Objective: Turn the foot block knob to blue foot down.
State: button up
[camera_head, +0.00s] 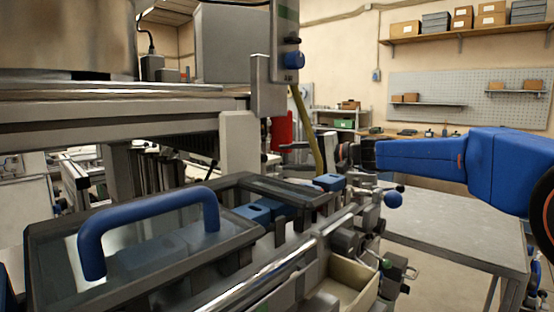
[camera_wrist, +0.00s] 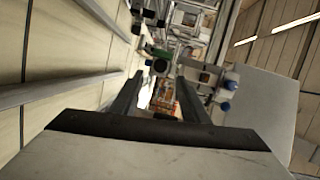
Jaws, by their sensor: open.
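A blue round knob (camera_head: 293,60) sits on a grey upright block above the machine in the head view. A blue ball (camera_head: 393,199) sits lower, by the rail below my arm. I cannot tell for sure which part is the foot block knob. My gripper (camera_head: 322,150) reaches in from the right, small and partly lost among machine parts. In the wrist view its two dark fingers (camera_wrist: 160,80) are apart. A dark round part (camera_wrist: 160,66) shows between and beyond the fingertips; contact is not visible. Two blue round parts (camera_wrist: 230,85) show to the right of the fingers.
A red cylinder (camera_head: 282,133) and a yellow hose (camera_head: 306,125) hang just left of my gripper. A grey table (camera_head: 460,232) is mostly bare under my arm.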

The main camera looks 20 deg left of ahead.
jog(key=s+d+r, duration=0.1)
jog(key=d, duration=0.8)
jog(key=shift+d, duration=0.4)
jog(key=shift+r, duration=0.1)
